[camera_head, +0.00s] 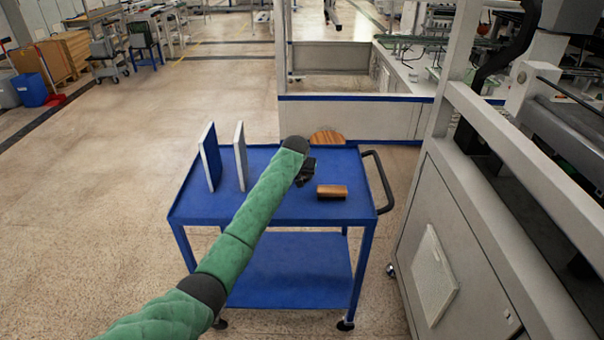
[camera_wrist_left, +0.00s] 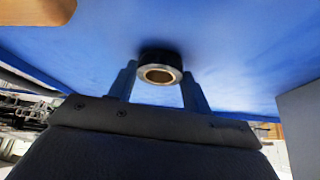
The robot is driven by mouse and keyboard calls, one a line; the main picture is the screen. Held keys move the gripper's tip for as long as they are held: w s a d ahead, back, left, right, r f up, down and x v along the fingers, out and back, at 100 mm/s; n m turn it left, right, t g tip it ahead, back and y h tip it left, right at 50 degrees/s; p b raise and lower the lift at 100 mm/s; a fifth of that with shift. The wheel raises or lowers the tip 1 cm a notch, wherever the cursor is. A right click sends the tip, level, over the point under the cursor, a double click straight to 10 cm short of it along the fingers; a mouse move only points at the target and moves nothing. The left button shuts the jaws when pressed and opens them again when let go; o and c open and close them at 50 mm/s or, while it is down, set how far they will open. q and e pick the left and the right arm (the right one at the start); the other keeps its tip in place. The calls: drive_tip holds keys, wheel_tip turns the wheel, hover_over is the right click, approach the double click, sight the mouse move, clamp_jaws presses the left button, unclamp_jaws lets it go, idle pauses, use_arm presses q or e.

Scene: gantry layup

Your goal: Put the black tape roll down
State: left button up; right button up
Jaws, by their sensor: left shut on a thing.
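The black tape roll (camera_wrist_left: 160,72) shows in the left wrist view as a dark ring with a pale rim and a brown core. It sits between the two fingers of my left gripper (camera_wrist_left: 160,90), which is shut on it. In the head view my left gripper (camera_head: 305,174) is over the right half of the blue cart's top (camera_head: 285,208), and the roll cannot be told apart from the dark gripper. The blue top lies close behind the roll in the wrist view. I cannot tell whether the roll touches it. My right gripper is not in view.
Two upright panels, one blue-faced (camera_head: 210,157) and one pale (camera_head: 240,156), stand at the left. The cart's front middle is clear. A black handle (camera_head: 381,183) is at its right end, near a grey machine (camera_head: 465,225).

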use_arm(q)
drive_tip(key=shift+f, duration=0.1)
drive_tip(key=o, duration=1)
drive_tip(key=shift+c, duration=0.2)
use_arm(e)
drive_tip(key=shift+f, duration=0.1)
use_arm(q)
drive_tip(key=shift+s+r, duration=0.15)
drive_tip(key=shift+r, duration=0.15)
drive_tip(key=b+v, duration=0.2)
drive_tip(key=v, duration=0.9)
drive_tip(key=shift+r, duration=0.2)
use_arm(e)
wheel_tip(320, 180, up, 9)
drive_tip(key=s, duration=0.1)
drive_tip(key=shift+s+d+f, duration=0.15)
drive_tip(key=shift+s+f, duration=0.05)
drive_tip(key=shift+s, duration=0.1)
use_arm(q)
drive_tip(key=shift+s, duration=0.15)
